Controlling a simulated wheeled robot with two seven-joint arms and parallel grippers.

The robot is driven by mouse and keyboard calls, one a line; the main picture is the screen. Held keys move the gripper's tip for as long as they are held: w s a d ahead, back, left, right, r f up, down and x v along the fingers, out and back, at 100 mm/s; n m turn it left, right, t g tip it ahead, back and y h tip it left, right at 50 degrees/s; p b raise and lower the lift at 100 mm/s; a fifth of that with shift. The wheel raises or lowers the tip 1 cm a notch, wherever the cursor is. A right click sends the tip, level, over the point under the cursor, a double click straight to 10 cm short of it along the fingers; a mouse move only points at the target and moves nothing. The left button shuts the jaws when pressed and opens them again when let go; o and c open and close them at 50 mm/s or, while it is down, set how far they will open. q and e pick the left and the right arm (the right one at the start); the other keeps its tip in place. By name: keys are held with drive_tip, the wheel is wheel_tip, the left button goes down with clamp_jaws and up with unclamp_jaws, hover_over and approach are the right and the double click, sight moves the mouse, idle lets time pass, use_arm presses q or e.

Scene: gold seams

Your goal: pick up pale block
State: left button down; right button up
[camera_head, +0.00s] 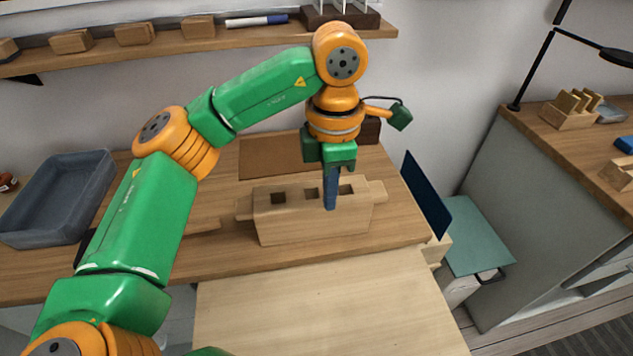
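A pale wooden block (285,226) stands on the wooden worktop, with a peg sticking out at each end. Dark square openings show along its upper part. My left gripper (331,200) points straight down at the block, right of its middle. Its narrow blue fingers overlap the block's front in the picture and hide part of it, close to the right-hand openings. The fingers are seen nearly edge-on, so their gap does not show. I cannot tell whether they touch the block. My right gripper is not in view.
A grey-blue bin (58,200) stands at the left. A brown board (270,158) lies behind the block. A shelf (240,40) with wooden blocks and a marker (257,20) runs along the wall. A dark blue panel (427,195) stands at the right. The pale front surface (325,310) is clear.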

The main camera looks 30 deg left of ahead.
use_arm(q)
drive_tip(key=s+d+r, duration=0.1)
drive_tip(key=s, duration=0.1)
drive_tip(key=s+d+r, duration=0.2)
drive_tip(key=shift+d, duration=0.15)
drive_tip(key=shift+w, duration=0.1)
drive_tip(key=shift+c, duration=1.6)
unclamp_jaws()
